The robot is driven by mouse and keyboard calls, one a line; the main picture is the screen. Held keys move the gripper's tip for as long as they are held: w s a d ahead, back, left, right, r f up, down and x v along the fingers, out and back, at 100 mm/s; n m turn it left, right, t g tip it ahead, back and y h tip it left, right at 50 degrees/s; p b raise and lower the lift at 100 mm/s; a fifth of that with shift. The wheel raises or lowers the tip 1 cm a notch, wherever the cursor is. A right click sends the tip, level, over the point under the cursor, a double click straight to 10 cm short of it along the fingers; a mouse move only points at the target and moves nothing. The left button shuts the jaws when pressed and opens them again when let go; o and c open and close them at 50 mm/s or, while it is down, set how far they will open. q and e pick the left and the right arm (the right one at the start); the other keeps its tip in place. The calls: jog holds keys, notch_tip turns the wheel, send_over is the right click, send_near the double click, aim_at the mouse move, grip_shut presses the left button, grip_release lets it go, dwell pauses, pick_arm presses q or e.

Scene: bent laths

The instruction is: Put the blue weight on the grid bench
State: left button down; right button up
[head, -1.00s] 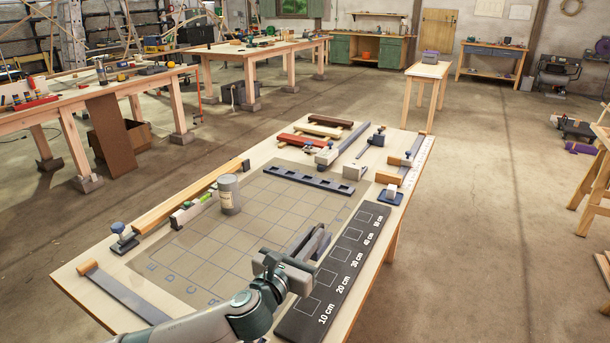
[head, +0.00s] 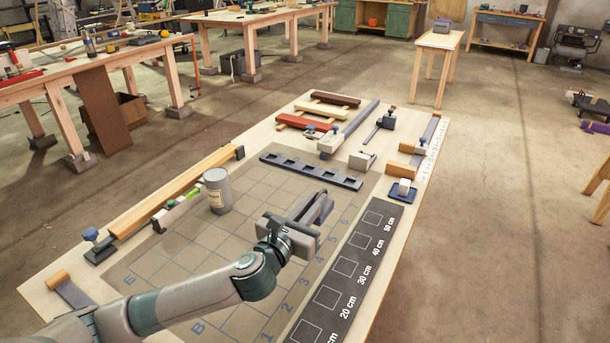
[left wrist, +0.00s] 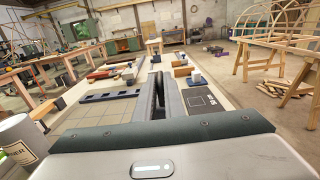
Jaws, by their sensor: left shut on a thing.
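The grid bench (head: 265,138) is a pale wooden bench that carries a grey grid mat (head: 165,262) with letters and numbers. My left gripper (head: 318,205) is above the right part of the mat, beside the black centimetre strip (head: 346,266). In the left wrist view its two dark fingers (left wrist: 158,92) are close together and point away over the bench. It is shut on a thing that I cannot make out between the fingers. I cannot clearly pick out the blue weight in either view. My right gripper does not show.
A grey can (head: 218,190) stands on the mat's left side, near a wooden bar (head: 188,188). A dark blue notched rail (head: 310,172) lies across the mat's far end. Clamps, blocks and a pale block on a blue base (head: 402,190) stand farther back. The mat's middle has free room.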

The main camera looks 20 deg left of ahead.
pick_arm(q)
jog(key=shift+a+r, duration=0.1)
jog(key=s+a+f, duration=0.1)
jog(key=a+f, duration=0.6)
jog(key=a, duration=0.4)
jog(key=shift+s+a, duration=0.15)
jog(key=shift+a, duration=0.1)
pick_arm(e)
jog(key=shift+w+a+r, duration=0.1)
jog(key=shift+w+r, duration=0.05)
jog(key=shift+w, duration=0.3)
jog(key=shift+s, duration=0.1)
pick_arm(q)
notch_tip(320, 180, down, 3)
jog(key=shift+r, duration=0.2)
jog(key=shift+f+b, duration=0.3)
jog(key=shift+f, duration=0.35)
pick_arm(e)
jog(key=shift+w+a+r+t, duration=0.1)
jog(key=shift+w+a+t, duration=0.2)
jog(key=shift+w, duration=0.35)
